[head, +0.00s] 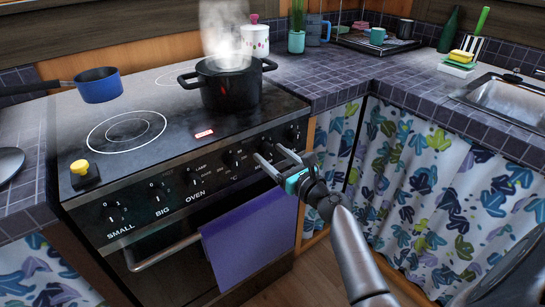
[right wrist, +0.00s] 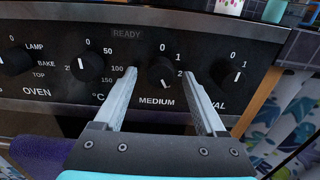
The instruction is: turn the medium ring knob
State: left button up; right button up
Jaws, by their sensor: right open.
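The medium ring knob (right wrist: 161,72) is a round black knob above the word MEDIUM on the stove's front panel, in the right wrist view. Its pale pointer line points down towards the label. My right gripper (right wrist: 160,77) is open, with one finger at each side of the knob and visible gaps between. In the head view the right gripper (head: 267,155) is at the right part of the knob row, where its fingers partly hide the medium knob. My left gripper is not in view.
The oval knob (right wrist: 237,75) is close beside the right finger, and the oven temperature knob (right wrist: 87,68) is left of the left finger. A purple towel (head: 248,236) hangs on the oven door below. A steaming black pot (head: 229,88) and a blue pan (head: 99,86) stand on the hob.

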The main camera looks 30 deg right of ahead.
jog(key=shift+w, duration=0.1)
grip_shut()
dwell(0.7)
